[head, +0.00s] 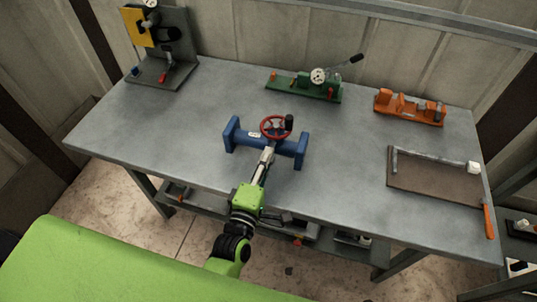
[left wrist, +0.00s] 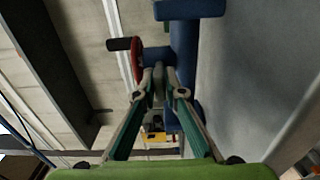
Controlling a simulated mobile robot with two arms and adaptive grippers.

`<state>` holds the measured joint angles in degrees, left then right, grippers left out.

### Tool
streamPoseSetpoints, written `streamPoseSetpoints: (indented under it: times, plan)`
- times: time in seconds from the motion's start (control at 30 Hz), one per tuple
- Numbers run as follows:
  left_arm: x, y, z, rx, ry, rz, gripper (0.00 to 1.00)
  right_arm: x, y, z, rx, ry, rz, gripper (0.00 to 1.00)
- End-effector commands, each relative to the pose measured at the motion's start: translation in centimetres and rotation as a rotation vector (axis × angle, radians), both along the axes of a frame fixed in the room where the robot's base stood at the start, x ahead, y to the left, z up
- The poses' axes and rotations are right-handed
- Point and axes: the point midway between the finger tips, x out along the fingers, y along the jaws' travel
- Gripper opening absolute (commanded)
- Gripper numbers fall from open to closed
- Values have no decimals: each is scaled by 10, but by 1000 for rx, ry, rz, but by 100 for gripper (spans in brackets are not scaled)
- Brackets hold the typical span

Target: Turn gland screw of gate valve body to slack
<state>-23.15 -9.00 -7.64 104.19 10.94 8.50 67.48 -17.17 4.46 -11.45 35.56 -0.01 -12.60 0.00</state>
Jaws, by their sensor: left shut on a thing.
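The blue gate valve body (head: 240,138) lies on the middle of the grey bench, with a flange at each end. Its red handwheel (head: 276,126) with a black knob (head: 289,122) is on top. My left gripper (head: 269,150) reaches the valve's near side at the neck, just below the handwheel. In the left wrist view the fingertips (left wrist: 160,80) are close together beside the red handwheel (left wrist: 137,60) and the blue body (left wrist: 185,45). They are shut on the small gland screw, which the fingers hide. My right gripper is not in view.
The grey bench (head: 340,190) is clear around the valve. A green fixture with a gauge (head: 318,88) and an orange fixture (head: 410,107) stand at the back. A grey stand (head: 178,40) is back left. A brown mat (head: 430,183) with tools lies right.

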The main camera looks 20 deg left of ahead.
Motion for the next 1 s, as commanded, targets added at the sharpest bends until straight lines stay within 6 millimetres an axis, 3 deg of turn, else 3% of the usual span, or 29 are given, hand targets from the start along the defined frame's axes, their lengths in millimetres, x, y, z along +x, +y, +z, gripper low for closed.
streamPoseSetpoints:
  times: [0.27, 0.6, 1.0]
  plan:
    - [0, 0, 0, 21, 1, -1, 0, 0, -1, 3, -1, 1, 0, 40]
    - [0, 0, 0, 239, -5, -1, 0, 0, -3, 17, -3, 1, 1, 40]
    - [0, 0, 1, 297, -8, -1, 0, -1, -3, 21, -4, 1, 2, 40]
